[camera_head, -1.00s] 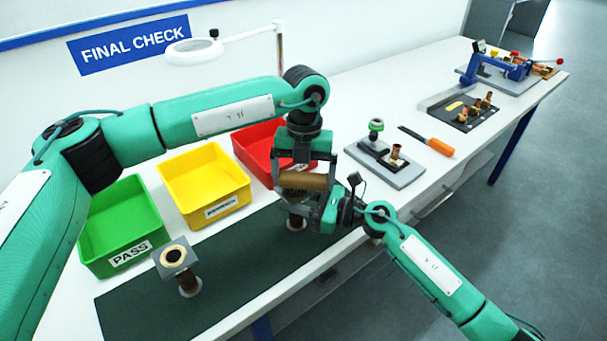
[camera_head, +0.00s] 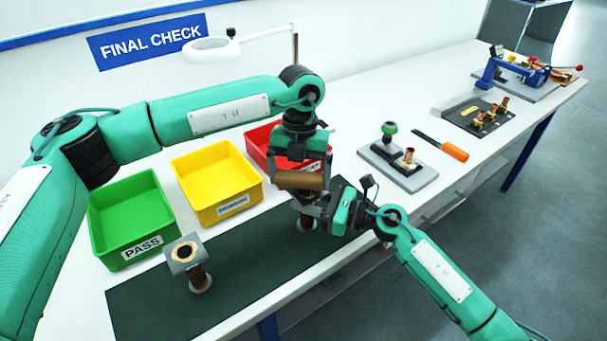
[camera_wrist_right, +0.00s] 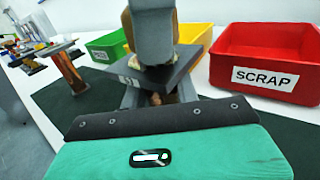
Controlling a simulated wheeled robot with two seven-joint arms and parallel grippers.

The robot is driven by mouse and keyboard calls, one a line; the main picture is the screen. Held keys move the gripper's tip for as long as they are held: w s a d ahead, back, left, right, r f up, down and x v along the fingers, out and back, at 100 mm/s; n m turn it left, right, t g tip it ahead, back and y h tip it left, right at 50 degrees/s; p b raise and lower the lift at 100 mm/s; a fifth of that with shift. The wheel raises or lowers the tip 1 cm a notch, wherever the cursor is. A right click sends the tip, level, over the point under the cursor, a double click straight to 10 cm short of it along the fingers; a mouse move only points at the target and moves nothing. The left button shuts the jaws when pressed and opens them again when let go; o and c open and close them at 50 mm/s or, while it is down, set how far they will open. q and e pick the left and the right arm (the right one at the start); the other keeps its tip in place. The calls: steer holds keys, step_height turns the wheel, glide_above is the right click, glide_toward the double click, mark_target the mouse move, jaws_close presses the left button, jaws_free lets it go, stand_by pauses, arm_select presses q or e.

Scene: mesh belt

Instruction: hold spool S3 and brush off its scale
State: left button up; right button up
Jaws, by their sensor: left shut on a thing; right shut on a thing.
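Spool S3 (camera_head: 307,224) stands over the dark mat, mostly hidden behind my grippers in the head view. In the right wrist view its dark square top flange (camera_wrist_right: 125,70) shows, with a little copper body below. My right gripper (camera_head: 314,203) reaches in from the right and is shut on the spool. My left gripper (camera_head: 300,168) comes down from above, shut on a brush with a wooden handle (camera_head: 299,181). The brush is just above the spool; its bristles are hidden, so I cannot tell whether they touch. A grey-and-tan block, seemingly the brush, rises above the flange in the wrist view.
Another spool (camera_head: 198,278) stands at the mat's (camera_head: 240,290) left end. Green PASS (camera_head: 110,255), yellow (camera_head: 235,210) and red SCRAP (camera_wrist_right: 262,72) bins line the back. A grey plate (camera_head: 420,178) and an orange-handled tool (camera_head: 453,151) lie to the right.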

mark_target(316, 176)
arm_select(q)
steer(key=shift+s+d, duration=0.15)
steer(key=shift+d, duration=0.75)
steer(key=shift+s+d, duration=0.15)
steer(key=shift+d, duration=0.75)
steer(key=shift+w+a+f, duration=0.1)
steer(key=shift+w+a, duration=0.1)
steer(key=shift+a, duration=1.1)
steer(key=shift+w+a, duration=0.1)
steer(key=shift+a, duration=0.45)
steer(key=shift+s+d, duration=0.15)
steer(key=shift+d, duration=0.8)
steer(key=shift+s+d, duration=0.15)
steer(key=shift+d, duration=0.75)
steer(key=shift+w+a, duration=0.15)
steer(key=shift+a, duration=0.75)
steer(key=shift+w+a, duration=0.15)
steer(key=shift+a, duration=0.75)
steer(key=shift+s+d, duration=0.15)
steer(key=shift+d, duration=0.8)
steer(key=shift+s+d, duration=0.15)
steer(key=shift+d, duration=0.75)
steer(key=shift+r, duration=0.2)
steer(key=shift+r, duration=3.45)
